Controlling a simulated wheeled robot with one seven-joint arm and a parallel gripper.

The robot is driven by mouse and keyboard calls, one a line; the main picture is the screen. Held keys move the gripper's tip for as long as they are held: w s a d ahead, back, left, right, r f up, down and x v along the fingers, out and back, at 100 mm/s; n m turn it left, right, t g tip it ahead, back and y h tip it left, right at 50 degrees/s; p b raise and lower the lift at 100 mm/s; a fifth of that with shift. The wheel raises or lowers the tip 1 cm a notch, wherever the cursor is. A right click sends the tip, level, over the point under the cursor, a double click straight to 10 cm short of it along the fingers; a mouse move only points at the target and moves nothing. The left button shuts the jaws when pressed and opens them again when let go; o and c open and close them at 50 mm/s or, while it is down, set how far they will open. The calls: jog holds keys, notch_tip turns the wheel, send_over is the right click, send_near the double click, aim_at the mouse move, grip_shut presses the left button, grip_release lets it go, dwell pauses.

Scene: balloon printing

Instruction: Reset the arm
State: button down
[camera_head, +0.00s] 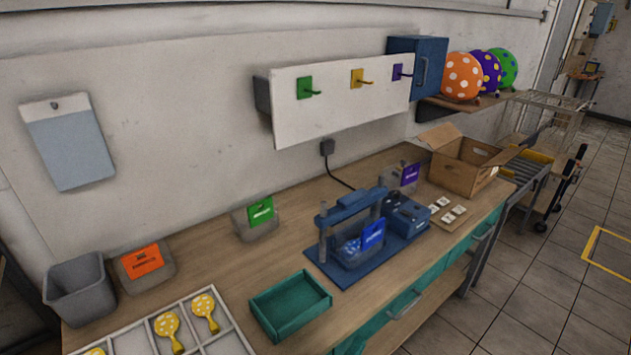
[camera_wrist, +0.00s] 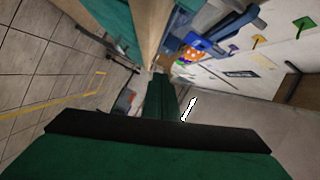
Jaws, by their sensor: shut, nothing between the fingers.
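My arm and gripper do not show in the head view. In the wrist view, what appears to be my gripper (camera_wrist: 161,92) is a narrow dark green shape rising from a wide black bar. It is shut, with nothing held. The wrist view is tilted steeply, with floor on the left, the workbench edge at the top and the wall on the right. No bench object touches the gripper in this view.
The workbench (camera_head: 222,262) carries a green tray (camera_head: 290,305), a blue press (camera_head: 345,225), a cardboard box (camera_head: 465,165), a grey bin (camera_head: 78,288) and a white divided tray (camera_head: 232,342) with yellow dotted balloons. A hook board (camera_head: 340,100) hangs above.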

jog(key=s+a+f+n+y, duration=0.35)
jog(key=s+f+n, duration=0.2)
jog(key=s, duration=0.25)
jog(key=s+a+f+n+y, duration=0.3)
jog(key=s+a+f+n, duration=0.1)
jog(key=s+n, duration=0.35)
jog(key=s+a+r+n+y, duration=0.1)
jog(key=s+r+n, duration=0.1)
jog(key=s, duration=0.6)
jog(key=s+a+r+n+y, duration=0.1)
jog(key=s+r+n, duration=0.2)
jog(key=s, duration=0.5)
jog(key=shift+s+r+n+t, duration=0.25)
jog(key=shift+n+t, duration=0.15)
jog(key=shift+n, duration=0.5)
